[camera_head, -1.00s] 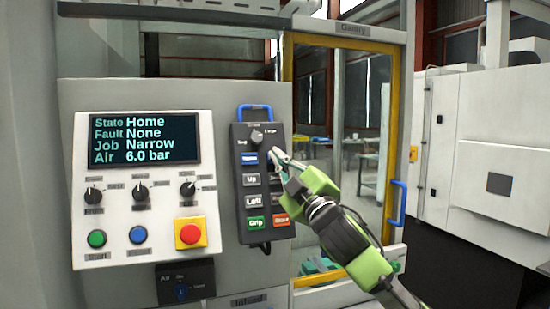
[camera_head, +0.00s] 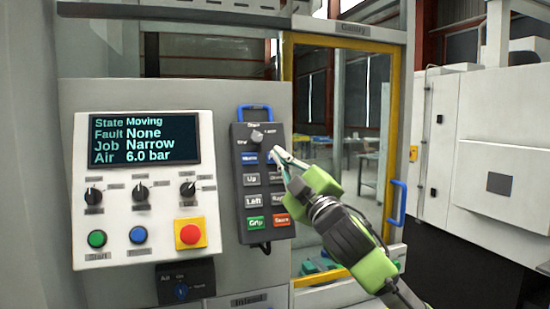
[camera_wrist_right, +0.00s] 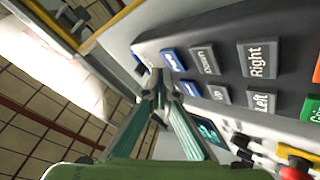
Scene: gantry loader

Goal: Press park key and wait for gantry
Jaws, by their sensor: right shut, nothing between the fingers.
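The dark grey pendant (camera_head: 240,225) hangs on the cabinet front. Its right blue key (camera_head: 270,159), beside the left blue key (camera_head: 249,158), is partly covered by my right gripper (camera_head: 276,153). My right gripper is shut and empty, its tips at or just off that key; contact cannot be told. In the wrist view, the gripper's tips (camera_wrist_right: 157,80) are beside the blue key (camera_wrist_right: 172,61), above the Down key (camera_wrist_right: 204,60). The display (camera_head: 145,139) reads State Moving, Fault None, Job Narrow, Air 6.0 bar. The gantry itself is not clearly visible. My left gripper is not in view.
The white panel (camera_head: 108,220) left of the pendant has knobs, green and blue buttons and a red stop button (camera_head: 190,234). A yellow-framed glass door (camera_head: 287,100) with a blue handle (camera_head: 398,203) stands to the right. A white machine (camera_head: 480,130) is farther right.

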